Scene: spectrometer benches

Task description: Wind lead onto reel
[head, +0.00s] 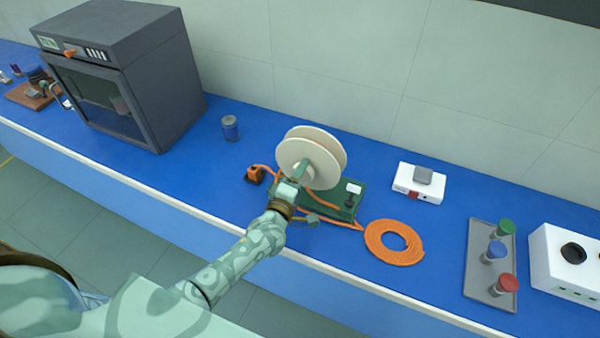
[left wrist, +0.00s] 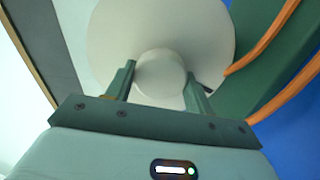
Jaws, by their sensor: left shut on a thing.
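The cream reel (head: 294,156) stands upright on a green base (head: 344,212) near the bench's front edge. Its pale flange fills the upper part of the left wrist view (left wrist: 210,30). My left gripper (head: 303,172) reaches the reel's near face and is shut on the pale round knob (left wrist: 160,72) at its middle. The orange lead (head: 408,257) lies in a flat coil right of the base. A stretch of it crosses the base, and an orange plug (head: 254,175) lies left of the reel. No wound lead is clearly visible between the flanges. My right gripper is not in view.
A dark oven-like cabinet (head: 185,75) and a small jar (head: 230,128) stand to the left. A white box (head: 408,184) is right of the reel. A grey tray (head: 478,270) with capped vials and a white instrument (head: 555,265) are at far right.

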